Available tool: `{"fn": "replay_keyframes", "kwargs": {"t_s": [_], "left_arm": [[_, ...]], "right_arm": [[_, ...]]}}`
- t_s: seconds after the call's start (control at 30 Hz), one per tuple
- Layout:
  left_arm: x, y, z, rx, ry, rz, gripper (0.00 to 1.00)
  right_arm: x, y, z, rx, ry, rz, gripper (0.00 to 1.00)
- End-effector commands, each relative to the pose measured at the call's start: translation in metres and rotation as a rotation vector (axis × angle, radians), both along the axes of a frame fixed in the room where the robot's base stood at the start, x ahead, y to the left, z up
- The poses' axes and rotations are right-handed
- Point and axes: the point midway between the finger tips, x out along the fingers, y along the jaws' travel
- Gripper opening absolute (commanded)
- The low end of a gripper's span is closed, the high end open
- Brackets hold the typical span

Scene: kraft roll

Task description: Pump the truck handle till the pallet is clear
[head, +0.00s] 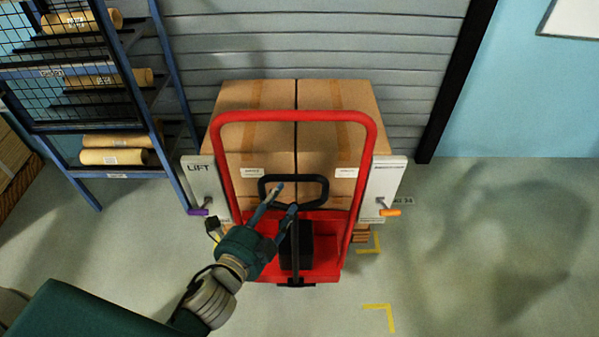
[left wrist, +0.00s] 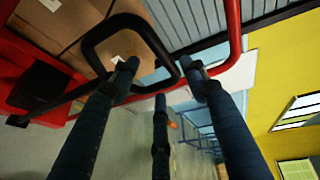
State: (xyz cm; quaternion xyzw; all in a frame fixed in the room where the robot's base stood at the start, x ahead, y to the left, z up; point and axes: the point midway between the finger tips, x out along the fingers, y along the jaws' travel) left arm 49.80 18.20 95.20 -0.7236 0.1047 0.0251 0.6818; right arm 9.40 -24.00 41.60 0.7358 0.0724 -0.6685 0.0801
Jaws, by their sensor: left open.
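The red truck (head: 377,150) stands in the middle of the head view. Its black loop handle (head: 318,180) tops a black shaft (head: 295,250) in front of the red frame. My left gripper (head: 287,197) is open at the loop's left and lower part. In the left wrist view the loop handle (left wrist: 88,50) crosses just beyond the spread fingers (left wrist: 160,78); contact is unclear. My right gripper is not in view.
A white panel marked LIFT (head: 203,180) with a purple lever (head: 198,212) is left of the truck. Another panel (head: 385,180) with an orange lever (head: 390,212) is right. A blue rack (head: 165,75) holds paper rolls. Floor at right is clear, with yellow marks (head: 385,309).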

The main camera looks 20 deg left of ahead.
Motion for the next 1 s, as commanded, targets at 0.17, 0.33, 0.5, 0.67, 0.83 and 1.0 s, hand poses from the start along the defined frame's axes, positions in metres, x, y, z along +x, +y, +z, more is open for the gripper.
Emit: {"fn": "replay_keyframes", "kwargs": {"t_s": [0.17,0.33,0.5,0.67,0.83,1.0], "left_arm": [[0.030,-0.003,-0.003,-0.002,-0.001,0.001,0.45],[0.062,-0.007,-0.010,-0.004,0.000,0.002,0.45],[0.086,-0.010,-0.015,-0.004,0.001,0.002,0.45],[0.097,-0.012,-0.019,-0.004,0.003,0.002,0.45],[0.099,-0.012,-0.019,-0.005,0.003,0.001,0.45],[0.099,-0.012,-0.019,-0.005,0.003,0.001,0.37]], "right_arm": [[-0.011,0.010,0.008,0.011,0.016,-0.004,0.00],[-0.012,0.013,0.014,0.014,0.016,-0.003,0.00],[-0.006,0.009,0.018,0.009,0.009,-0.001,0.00],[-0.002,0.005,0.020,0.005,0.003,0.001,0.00],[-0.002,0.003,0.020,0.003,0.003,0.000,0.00],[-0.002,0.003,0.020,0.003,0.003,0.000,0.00]]}}
